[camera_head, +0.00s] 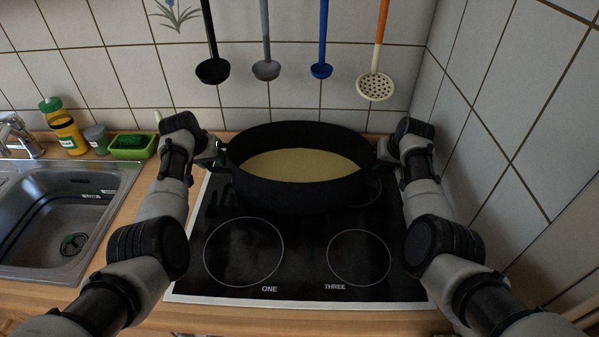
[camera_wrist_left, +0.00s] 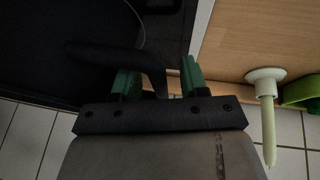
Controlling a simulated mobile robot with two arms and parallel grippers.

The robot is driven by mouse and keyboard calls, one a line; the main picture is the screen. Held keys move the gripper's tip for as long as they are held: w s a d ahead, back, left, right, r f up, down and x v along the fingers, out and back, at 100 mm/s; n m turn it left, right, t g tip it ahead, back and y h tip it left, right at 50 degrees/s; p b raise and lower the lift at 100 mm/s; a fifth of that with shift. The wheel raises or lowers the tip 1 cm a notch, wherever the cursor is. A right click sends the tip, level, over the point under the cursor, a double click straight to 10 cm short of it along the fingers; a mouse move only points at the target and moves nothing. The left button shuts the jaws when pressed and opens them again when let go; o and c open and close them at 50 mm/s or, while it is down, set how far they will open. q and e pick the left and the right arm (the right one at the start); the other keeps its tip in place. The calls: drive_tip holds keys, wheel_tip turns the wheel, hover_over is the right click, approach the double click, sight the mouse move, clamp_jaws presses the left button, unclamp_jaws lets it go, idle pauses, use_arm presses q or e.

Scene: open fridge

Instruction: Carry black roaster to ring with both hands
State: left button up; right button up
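The black roaster (camera_head: 300,192), a wide oval pot with a pale yellow filling, is at the back of the black hob (camera_head: 305,235), over the rear rings. Whether it rests on the glass is unclear. Front rings marked ONE (camera_head: 243,252) and THREE (camera_head: 358,257) are bare. My left gripper (camera_head: 214,152) is at the roaster's left handle. In the left wrist view its green fingers (camera_wrist_left: 160,78) stand apart, with the black handle (camera_wrist_left: 105,55) passing between them and a gap beside the right finger. My right gripper (camera_head: 385,152) is at the roaster's right side; its fingers are hidden.
A sink (camera_head: 70,215) is left of the hob, with bottles (camera_head: 65,130) and a green tray (camera_head: 130,147) behind. Ladles (camera_head: 266,68) hang on the tiled wall above the roaster. A tiled wall (camera_head: 510,140) stands close on the right. The hob's front is clear.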

use_arm(q)
clamp_jaws()
use_arm(e)
clamp_jaws()
idle(0.9)
use_arm(q)
drive_tip(key=shift+w+r, duration=0.2)
drive_tip(key=shift+r, duration=0.05)
use_arm(e)
drive_tip(key=shift+w+d+r, duration=0.1)
drive_tip(key=shift+w+r, duration=0.1)
